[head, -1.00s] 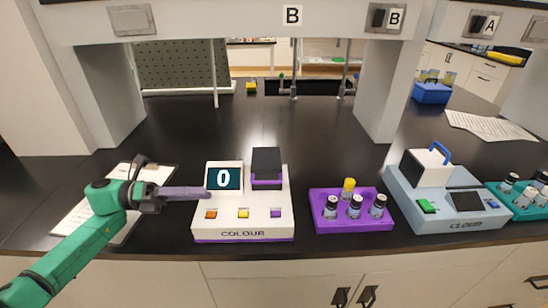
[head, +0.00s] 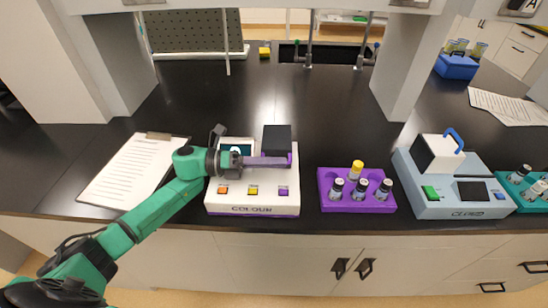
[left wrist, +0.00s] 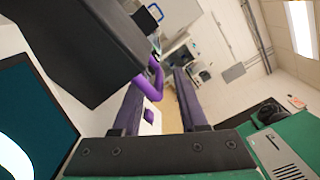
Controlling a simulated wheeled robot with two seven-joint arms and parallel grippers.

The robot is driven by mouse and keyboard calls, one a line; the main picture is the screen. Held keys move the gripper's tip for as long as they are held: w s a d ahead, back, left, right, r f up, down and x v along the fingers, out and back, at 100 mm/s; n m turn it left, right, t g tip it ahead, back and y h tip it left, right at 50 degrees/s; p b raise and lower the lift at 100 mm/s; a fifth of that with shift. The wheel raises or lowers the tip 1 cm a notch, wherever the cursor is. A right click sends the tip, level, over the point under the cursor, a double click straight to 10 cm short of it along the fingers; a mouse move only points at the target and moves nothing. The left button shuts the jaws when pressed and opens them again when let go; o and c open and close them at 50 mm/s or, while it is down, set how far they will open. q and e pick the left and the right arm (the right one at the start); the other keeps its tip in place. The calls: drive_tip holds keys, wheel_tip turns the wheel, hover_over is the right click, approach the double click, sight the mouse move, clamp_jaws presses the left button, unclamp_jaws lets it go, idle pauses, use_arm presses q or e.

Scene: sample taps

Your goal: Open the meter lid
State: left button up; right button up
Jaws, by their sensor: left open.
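The white meter marked COLOUR (head: 252,209) stands on the bench, with its screen (head: 236,147) at the back left. Its black lid (head: 277,138) looks closed, at the back right of the meter. The lid fills the upper left of the left wrist view (left wrist: 75,45), with a purple handle (left wrist: 157,78) on it. My left gripper (head: 288,161) is open, its purple fingers reaching across the meter in front of the lid. In the left wrist view the fingers (left wrist: 160,95) are apart and the handle shows by the left finger's tip. I cannot tell whether they touch. My right gripper is out of view.
A purple rack (head: 336,201) with several vials stands right of the meter. Beyond it are a grey-blue CLOUD meter (head: 430,202) and a teal rack (head: 527,203). A clipboard (head: 130,170) lies to the left. The bench behind the meter is clear.

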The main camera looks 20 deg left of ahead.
use_arm(q)
drive_tip(key=shift+w, duration=0.1)
clamp_jaws()
idle(1.3)
